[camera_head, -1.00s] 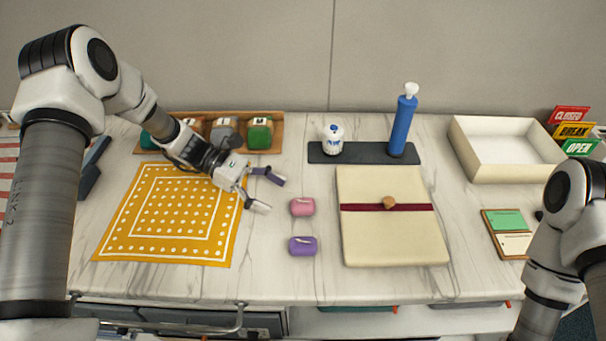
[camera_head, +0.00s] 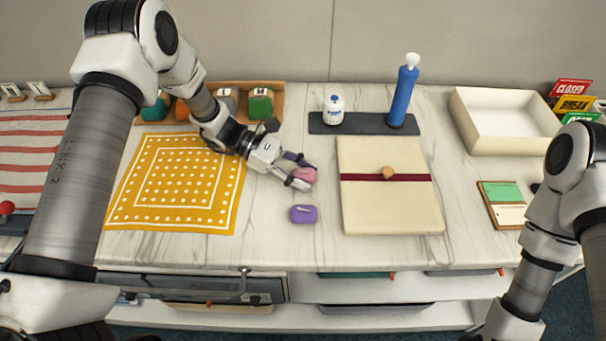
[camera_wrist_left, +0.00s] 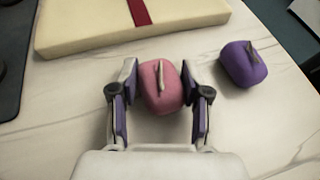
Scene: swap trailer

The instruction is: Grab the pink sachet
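The pink sachet (camera_head: 305,176) lies on the white marble counter, left of the cream padded board. My left gripper (camera_head: 302,174) is at the sachet, its two fingers spread apart. In the left wrist view the pink sachet (camera_wrist_left: 160,87) sits between the open fingers, with a narrow gap on each side; I see no firm contact. The purple sachet (camera_head: 303,214) lies just in front of the pink one, outside the fingers. It also shows in the left wrist view (camera_wrist_left: 243,66). My right gripper is out of view; only its arm shows at the right.
The cream board (camera_head: 390,212) with a dark red band lies to the right. A yellow dotted cloth (camera_head: 222,222) lies to the left. A dark tray (camera_head: 360,125) holds a white bottle (camera_head: 334,110) and a blue bottle (camera_head: 402,95). A white box (camera_head: 503,145) stands at the back right.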

